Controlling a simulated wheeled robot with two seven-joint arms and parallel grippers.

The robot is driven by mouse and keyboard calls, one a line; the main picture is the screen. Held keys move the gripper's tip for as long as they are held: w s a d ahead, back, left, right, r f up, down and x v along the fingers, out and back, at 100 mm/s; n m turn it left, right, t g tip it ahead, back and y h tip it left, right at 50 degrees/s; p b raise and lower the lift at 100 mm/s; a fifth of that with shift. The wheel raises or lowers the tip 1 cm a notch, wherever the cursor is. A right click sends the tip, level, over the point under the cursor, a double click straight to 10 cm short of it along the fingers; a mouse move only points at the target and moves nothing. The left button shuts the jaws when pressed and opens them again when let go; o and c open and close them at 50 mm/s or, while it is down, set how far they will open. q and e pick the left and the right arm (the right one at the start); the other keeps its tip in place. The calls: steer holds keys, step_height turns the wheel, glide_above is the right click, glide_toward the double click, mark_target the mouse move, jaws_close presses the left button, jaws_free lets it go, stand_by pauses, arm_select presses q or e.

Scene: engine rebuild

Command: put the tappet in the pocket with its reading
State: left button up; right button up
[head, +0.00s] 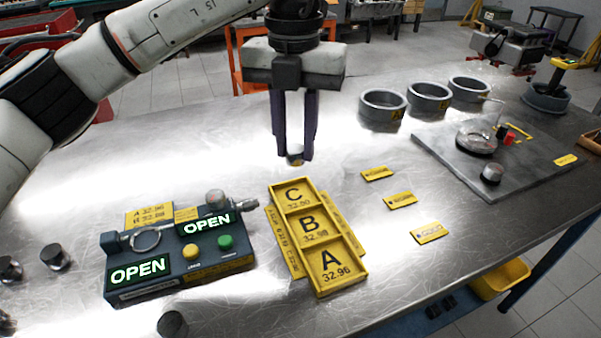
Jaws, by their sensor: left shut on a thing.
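My left gripper (296,154) points down with its fingers closed on a small grey tappet (295,159). It holds the tappet just beyond the far end of the yellow pocket tray (332,284), seemingly above the bench. The tray has three pockets in a row: C at the far end, B in the middle and A nearest, each with a printed number; A's reads 32.96. All three look empty. The dark gauge box (180,272) stands left of the tray, and both its green displays read OPEN. My right gripper is not in view.
Several grey tappets (55,257) stand at the left, with another (172,324) before the gauge. Three yellow tags (400,200) lie right of the tray. Three grey rings (383,106) and a dark plate (470,170) with parts are further right. Bench left of the gripper is clear.

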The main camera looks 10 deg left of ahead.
mark_target(294, 149)
arm_select(q)
steer(key=f, duration=0.3)
steer(key=shift+s+f, duration=0.1)
steer(key=shift+s, duration=0.2)
steer(key=shift+f, duration=2.5)
steer(key=o, duration=0.7)
steer(key=shift+o, duration=0.2)
steer(key=shift+r, duration=0.1)
step_height(294, 149, up, 12)
steer(key=shift+r, duration=0.1)
